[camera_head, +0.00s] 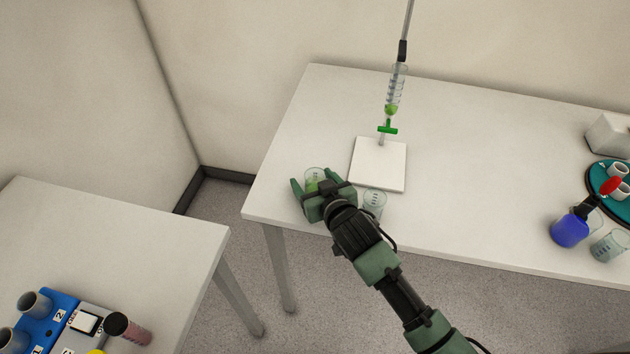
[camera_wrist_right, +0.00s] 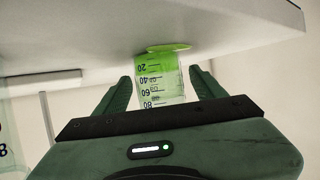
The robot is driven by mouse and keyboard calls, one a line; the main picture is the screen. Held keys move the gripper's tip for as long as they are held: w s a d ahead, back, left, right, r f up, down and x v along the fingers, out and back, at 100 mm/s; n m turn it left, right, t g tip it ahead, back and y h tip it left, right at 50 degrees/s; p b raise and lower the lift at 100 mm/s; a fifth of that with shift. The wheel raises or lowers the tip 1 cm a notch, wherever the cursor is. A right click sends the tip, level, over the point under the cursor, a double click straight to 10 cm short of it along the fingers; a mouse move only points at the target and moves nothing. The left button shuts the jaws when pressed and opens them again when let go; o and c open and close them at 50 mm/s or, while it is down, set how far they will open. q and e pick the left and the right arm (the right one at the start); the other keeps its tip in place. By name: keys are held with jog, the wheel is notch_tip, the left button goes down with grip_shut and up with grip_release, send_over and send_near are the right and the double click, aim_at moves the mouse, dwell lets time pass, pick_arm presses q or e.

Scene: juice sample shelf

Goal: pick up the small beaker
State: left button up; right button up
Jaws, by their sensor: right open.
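The small beaker (camera_head: 314,177) is clear with green liquid in it and stands near the left front edge of the white table. My right gripper (camera_head: 312,186) is open, with one finger on each side of the beaker. In the right wrist view the beaker (camera_wrist_right: 160,82) shows its graduation marks between the two spread fingers (camera_wrist_right: 160,90), with gaps visible beside it. The gripper body hides the beaker's near part in the head view. My left gripper is not in view.
A second clear beaker (camera_head: 375,203) stands close to the right of my right gripper. A burette (camera_head: 393,100) stands on a white base (camera_head: 379,165) behind. A blue flask (camera_head: 570,230) and a teal round tray (camera_head: 597,178) are at the right.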

jog(key=shift+w+a+f, duration=0.2)
jog(key=shift+w, duration=0.3)
jog(key=shift+w+f, duration=0.1)
jog(key=shift+w, duration=0.05)
grip_shut()
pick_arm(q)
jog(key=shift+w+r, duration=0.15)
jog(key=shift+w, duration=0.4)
